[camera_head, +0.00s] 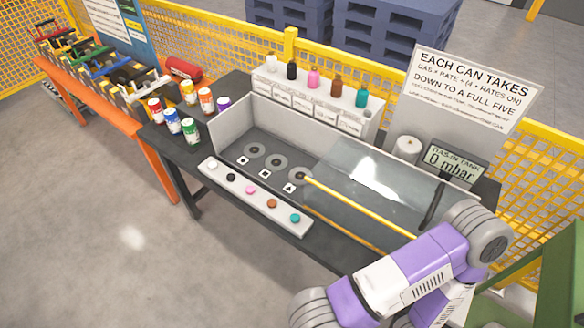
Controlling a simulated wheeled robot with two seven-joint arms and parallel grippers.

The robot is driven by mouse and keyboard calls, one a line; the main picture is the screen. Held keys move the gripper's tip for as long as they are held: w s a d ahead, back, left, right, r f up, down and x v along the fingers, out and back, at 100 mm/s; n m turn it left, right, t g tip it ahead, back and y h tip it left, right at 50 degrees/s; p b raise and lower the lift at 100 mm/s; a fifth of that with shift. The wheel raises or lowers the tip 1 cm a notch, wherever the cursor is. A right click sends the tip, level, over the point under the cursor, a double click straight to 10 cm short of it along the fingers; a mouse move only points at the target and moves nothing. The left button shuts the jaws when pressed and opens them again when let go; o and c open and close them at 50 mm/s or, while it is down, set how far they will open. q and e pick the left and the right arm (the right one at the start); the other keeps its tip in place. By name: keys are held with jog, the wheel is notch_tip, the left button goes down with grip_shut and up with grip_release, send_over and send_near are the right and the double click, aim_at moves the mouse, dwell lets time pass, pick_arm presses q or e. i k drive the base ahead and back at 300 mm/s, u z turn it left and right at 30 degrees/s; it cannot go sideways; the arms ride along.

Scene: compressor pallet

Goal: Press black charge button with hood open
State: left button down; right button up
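The black charge button (231,177) is second from the left on the pale front strip (262,207), between a white button (212,165) and a pink one (250,189). A brown button (271,202) and a teal one (294,217) follow to the right. The clear hood (370,172) with a yellow edge lies toward the right of the station. The left part, with three grey round seats (276,161), is uncovered. A purple and white arm of mine crosses the lower right, over part of the hood. Neither gripper shows, and nothing visible touches the black button.
Several colored cans (190,130) stand left of the station. A back rack (320,110) carries several bottles. A display (450,160) reads "0 mbar" below a sign (472,85). An orange bench (108,108) with clamps stands left. Floor is clear at lower left.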

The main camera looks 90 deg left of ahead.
aim_at(231, 177)
jog(key=z, duration=0.25)
jog(key=k, duration=1.15)
jog(key=u, duration=2.15)
